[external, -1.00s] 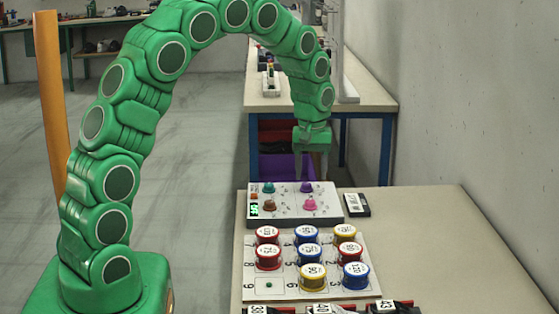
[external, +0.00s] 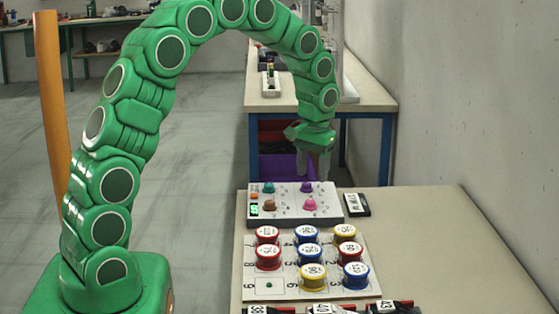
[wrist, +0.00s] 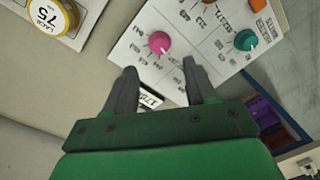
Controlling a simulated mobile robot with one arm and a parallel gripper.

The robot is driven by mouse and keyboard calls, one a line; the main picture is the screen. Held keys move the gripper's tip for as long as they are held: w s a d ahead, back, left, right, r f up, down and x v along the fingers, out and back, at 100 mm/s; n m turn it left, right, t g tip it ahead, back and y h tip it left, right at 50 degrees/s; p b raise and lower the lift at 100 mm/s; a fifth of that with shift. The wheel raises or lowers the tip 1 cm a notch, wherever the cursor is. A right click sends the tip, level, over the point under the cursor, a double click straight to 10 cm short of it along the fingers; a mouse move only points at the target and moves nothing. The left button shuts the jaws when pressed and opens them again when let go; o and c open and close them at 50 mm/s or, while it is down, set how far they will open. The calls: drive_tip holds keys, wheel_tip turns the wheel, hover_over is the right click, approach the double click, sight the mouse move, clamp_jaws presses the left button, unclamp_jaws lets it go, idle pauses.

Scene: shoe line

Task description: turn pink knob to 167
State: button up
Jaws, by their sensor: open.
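The pink knob (external: 310,205) sits at the front right of a white control panel (external: 290,216). In the wrist view the pink knob (wrist: 159,42) lies just beyond the fingertips, with a pale pointer mark on it. A teal knob (external: 269,187), a purple knob (external: 306,187) and a brown knob (external: 269,206) share the panel. The wrist view also shows the teal knob (wrist: 246,40). A small green display (external: 254,209) is too small to read. My gripper (external: 313,174) is open and empty above the panel's back right; its fingers (wrist: 160,68) are apart.
A dark block with a white label (external: 356,204) stands right of the panel. In front, a numbered board (external: 240,283) holds several red, blue and yellow tins. The table (external: 440,240) is clear to the right, up to a grey wall.

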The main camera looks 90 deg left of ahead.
sight(310, 201)
wheel_tip(310, 201, down, 8)
drive_tip(key=shift+s+a+r, duration=0.1)
drive_tip(key=shift+s+r, duration=0.05)
drive_tip(key=shift+r, duration=0.05)
idle(0.3)
clamp_jaws()
drive_tip(key=shift+m, duration=0.6)
unclamp_jaws()
drive_tip(key=shift+r, duration=0.15)
